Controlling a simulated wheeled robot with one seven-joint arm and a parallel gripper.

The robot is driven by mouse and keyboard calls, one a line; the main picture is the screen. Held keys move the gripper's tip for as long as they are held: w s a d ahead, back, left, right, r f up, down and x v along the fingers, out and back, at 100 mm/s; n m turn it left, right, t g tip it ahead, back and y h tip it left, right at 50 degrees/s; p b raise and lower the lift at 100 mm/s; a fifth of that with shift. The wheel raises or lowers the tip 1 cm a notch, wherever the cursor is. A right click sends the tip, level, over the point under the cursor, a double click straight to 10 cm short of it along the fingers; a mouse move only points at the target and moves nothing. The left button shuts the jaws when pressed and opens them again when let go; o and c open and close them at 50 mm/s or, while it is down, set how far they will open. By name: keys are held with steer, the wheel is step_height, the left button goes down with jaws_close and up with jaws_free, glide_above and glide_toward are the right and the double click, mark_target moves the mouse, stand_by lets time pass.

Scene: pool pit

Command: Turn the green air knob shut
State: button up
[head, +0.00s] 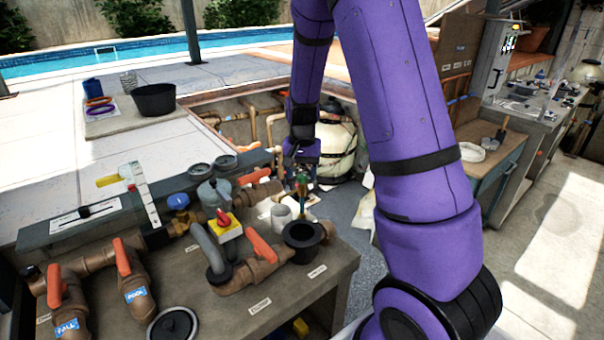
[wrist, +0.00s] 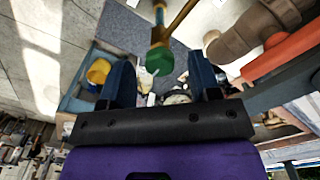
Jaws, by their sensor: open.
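The green air knob (wrist: 160,60) is a small round green cap on a brass stem in the wrist view. It lines up between the two blue fingers of my gripper (wrist: 161,66), near their tips, with a gap on each side. I cannot tell its exact depth relative to the tips. My gripper is open and empty. In the head view, my gripper (head: 300,160) is over the far right edge of the pipe bench, pointing down. A small green and brass fitting (head: 302,184) shows just below it, partly hidden by the fingers.
The bench (head: 195,295) carries brown pipes with orange handles (head: 262,247), a red and yellow knob (head: 226,224) and a black cup (head: 303,236). An orange handle (wrist: 288,52) and a brown pipe (wrist: 252,30) lie close right of my gripper. A pale tank (head: 338,148) stands behind.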

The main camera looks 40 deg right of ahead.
mark_target(302, 176)
step_height(302, 176, up, 10)
stand_by(0.5)
steer(key=shift+r, duration=0.2)
steer(key=s+a+r+n+t, duration=0.1)
steer(key=s+a+r+n, duration=0.2)
steer(key=s, duration=0.6)
steer(key=s+a+r+n+t, duration=0.2)
steer(key=s+a+r, duration=0.3)
steer(key=s, duration=0.3)
steer(key=s+a+r+n+t, duration=0.2)
steer(key=s+a+r, duration=0.3)
steer(key=s, duration=0.4)
steer(key=shift+s+r+n, duration=0.3)
steer(key=shift+r+n, duration=0.4)
steer(key=shift+n, duration=0.2)
